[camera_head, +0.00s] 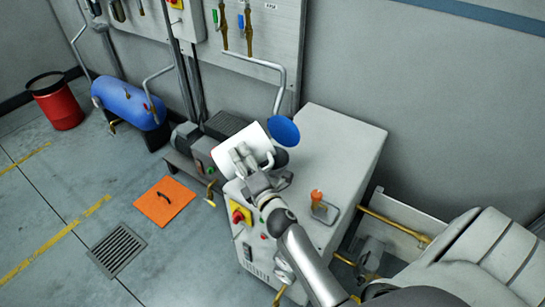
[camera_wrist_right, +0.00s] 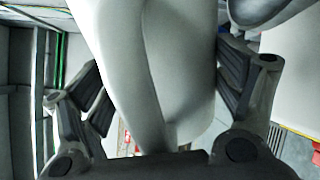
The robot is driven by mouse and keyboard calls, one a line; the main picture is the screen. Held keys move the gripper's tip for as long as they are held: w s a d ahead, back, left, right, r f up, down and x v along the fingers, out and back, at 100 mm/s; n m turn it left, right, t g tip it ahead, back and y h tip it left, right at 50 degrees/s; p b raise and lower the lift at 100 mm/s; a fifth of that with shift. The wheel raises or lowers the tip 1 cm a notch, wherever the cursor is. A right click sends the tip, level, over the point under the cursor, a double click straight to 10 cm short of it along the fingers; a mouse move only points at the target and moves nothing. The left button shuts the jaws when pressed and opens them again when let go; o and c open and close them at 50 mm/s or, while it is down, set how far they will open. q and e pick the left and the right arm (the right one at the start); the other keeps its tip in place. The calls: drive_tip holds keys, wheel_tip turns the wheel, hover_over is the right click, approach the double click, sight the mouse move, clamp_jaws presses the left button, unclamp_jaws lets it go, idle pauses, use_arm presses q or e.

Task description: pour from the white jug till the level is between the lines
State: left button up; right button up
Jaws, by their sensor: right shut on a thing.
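The white jug (camera_head: 226,150) is in my right gripper (camera_head: 252,168), held up in front of the grey cabinet in the head view. The jug looks tilted; its mouth and contents cannot be made out. In the right wrist view the jug's white surface (camera_wrist_right: 160,60) fills the middle, between the dark fingers of my right gripper (camera_wrist_right: 165,100), which is shut on it. A blue round, funnel-like thing (camera_head: 284,131) shows just right of the jug; I cannot tell whether they touch. No level lines are readable. My left gripper is not in view.
The grey cabinet (camera_head: 335,135) carries a small fitting with an orange top (camera_head: 317,196) and a red-and-yellow switch (camera_head: 240,214). A motor (camera_head: 225,124) stands behind the jug. A blue tank (camera_head: 125,103), red bin (camera_head: 58,105) and orange plate (camera_head: 164,201) are left.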

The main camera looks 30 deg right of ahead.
drive_tip(key=shift+d+r+m+p, duration=0.15)
drive_tip(key=shift+r+m+p, duration=0.25)
drive_tip(key=shift+m+p, duration=0.1)
drive_tip(key=shift+f, duration=0.1)
idle(0.8)
